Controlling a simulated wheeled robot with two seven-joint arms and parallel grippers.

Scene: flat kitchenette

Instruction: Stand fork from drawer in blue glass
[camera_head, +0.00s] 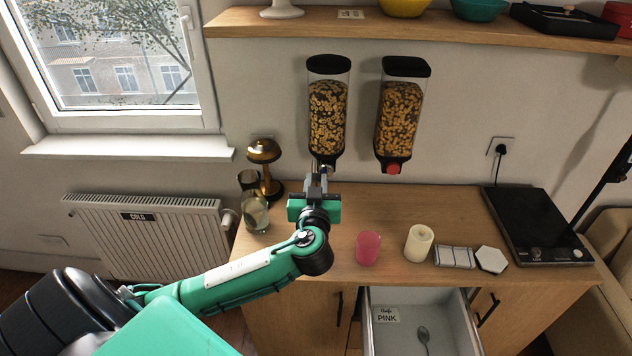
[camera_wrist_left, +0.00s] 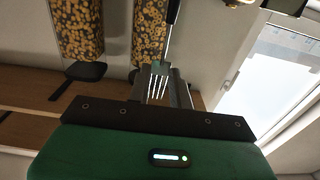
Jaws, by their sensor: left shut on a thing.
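My left gripper (camera_head: 318,180) is over the back part of the counter, in front of the left cereal dispenser. It is shut on a fork, whose pale tines (camera_wrist_left: 158,88) show between the fingers in the left wrist view, with a thin dark handle (camera_wrist_left: 174,18) running up and away. In the head view the fork is hard to make out. A pink glass (camera_head: 368,248) stands upright near the counter's front. A clear, slightly greenish glass (camera_head: 255,215) and a dark brownish glass (camera_head: 247,181) stand at the left. I see no clearly blue glass. The drawer (camera_head: 386,347) is open. My right gripper is out of view.
A gold lamp (camera_head: 265,165) stands behind the glasses. Two dispensers (camera_head: 327,115) hang above.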

